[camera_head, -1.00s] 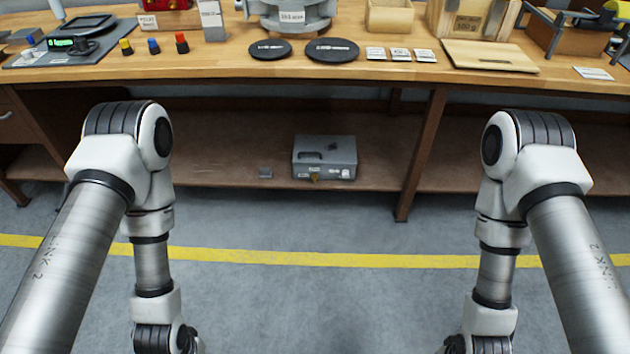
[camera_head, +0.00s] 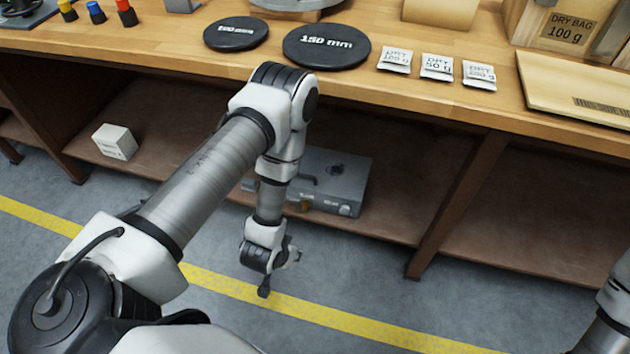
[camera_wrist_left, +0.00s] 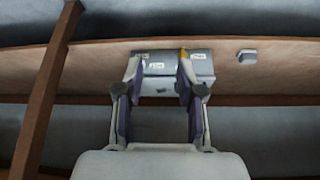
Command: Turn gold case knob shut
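A grey metal case (camera_head: 341,180) lies on the low shelf under the bench, partly hidden behind my left arm. A small gold-brown part, apparently the gold knob (camera_head: 305,203), shows on its front. The case (camera_wrist_left: 160,64) is ahead of the fingers in the left wrist view, and a gold spot shows beside the right fingertip. My left gripper (camera_wrist_left: 158,68) is open, with nothing between its fingers but the view of the case. In the head view its hand hangs in front of the shelf, apart from the case. My right gripper is out of view.
The bench top (camera_head: 440,105) overhangs the shelf (camera_head: 400,222). A wooden leg (camera_head: 460,205) stands right of the case. A white box (camera_head: 115,142) sits on the shelf at left. Black discs and dry packets lie on the bench. The floor in front is clear.

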